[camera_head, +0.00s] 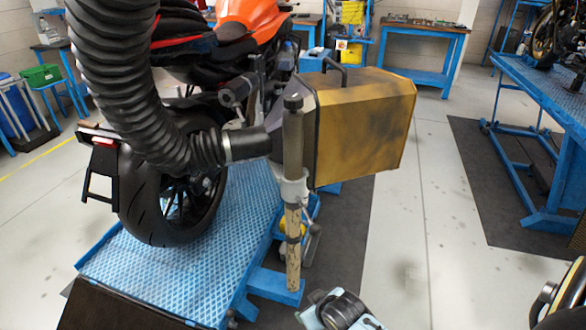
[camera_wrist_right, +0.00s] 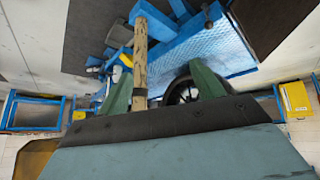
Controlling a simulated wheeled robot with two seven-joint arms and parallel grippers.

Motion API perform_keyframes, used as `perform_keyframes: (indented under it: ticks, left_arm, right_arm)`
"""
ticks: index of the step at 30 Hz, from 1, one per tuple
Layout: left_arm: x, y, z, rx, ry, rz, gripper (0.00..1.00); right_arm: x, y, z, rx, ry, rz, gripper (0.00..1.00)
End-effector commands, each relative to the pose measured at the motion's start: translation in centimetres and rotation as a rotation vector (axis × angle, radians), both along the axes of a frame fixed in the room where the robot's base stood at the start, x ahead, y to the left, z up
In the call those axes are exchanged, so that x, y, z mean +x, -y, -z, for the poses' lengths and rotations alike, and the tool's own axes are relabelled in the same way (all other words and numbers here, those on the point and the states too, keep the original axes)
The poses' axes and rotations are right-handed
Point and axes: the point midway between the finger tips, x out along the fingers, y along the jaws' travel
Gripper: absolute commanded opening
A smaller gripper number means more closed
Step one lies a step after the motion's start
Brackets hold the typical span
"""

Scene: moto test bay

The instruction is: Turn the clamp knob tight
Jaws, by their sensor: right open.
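A worn upright post (camera_head: 292,240) stands beside the blue lift, with a grey clamp collar (camera_head: 291,190) around it. A small dark knob-like part (camera_head: 314,229) sits low beside the collar; I cannot tell for sure that it is the clamp knob. A black cap (camera_head: 293,102) tops the post. In the right wrist view, my right gripper (camera_wrist_right: 163,72) is open, with two green fingers spread and nothing held. The post (camera_wrist_right: 140,60) shows between the fingers, nearer the left one; touch cannot be told. My left gripper is not in view.
A ribbed black hose (camera_head: 120,90) runs to a yellow-brown box (camera_head: 365,125) at the post. A motorcycle's rear wheel (camera_head: 165,200) stands on the blue lift platform (camera_head: 190,285). A blue workbench (camera_head: 545,90) is at right.

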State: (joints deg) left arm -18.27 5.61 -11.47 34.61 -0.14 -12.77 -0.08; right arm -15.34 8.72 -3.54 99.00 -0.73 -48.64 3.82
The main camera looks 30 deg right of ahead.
Motion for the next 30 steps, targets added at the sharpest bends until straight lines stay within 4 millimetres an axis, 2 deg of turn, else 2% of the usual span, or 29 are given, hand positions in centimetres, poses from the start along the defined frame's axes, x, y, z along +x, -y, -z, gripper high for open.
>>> perform_keyframes:
  ticks: [1, 7, 12, 15, 18, 21, 24, 30]
  left_arm:
    - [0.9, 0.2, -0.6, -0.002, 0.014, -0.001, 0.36]
    - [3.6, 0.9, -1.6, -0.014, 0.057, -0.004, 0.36]
    - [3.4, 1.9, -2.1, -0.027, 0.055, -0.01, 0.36]
    - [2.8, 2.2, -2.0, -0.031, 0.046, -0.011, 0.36]
    - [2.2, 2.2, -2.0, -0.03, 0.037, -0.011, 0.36]
    - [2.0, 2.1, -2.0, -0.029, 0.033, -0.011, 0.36]
    - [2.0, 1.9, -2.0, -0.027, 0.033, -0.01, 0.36]
    - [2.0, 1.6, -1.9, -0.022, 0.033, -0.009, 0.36]
  right_arm:
    - [1.3, 0.1, -3.9, 0.001, 0.05, 0.008, 0.67]
    - [3.9, 0.7, -16.3, 0.005, 0.217, 0.044, 0.67]
    - [8.2, 3.2, -28.4, 0.006, 0.504, 0.106, 0.67]
    - [10.9, 5.1, -33.8, 0.008, 0.68, 0.14, 0.67]
    - [12.7, 6.7, -37.9, 0.013, 0.817, 0.163, 0.67]
    - [13.8, 7.8, -40.9, 0.015, 0.915, 0.178, 0.67]
    - [14.5, 8.4, -42.4, 0.017, 0.965, 0.185, 0.67]
    - [16.8, 8.9, -42.7, 0.019, 0.974, 0.185, 0.67]
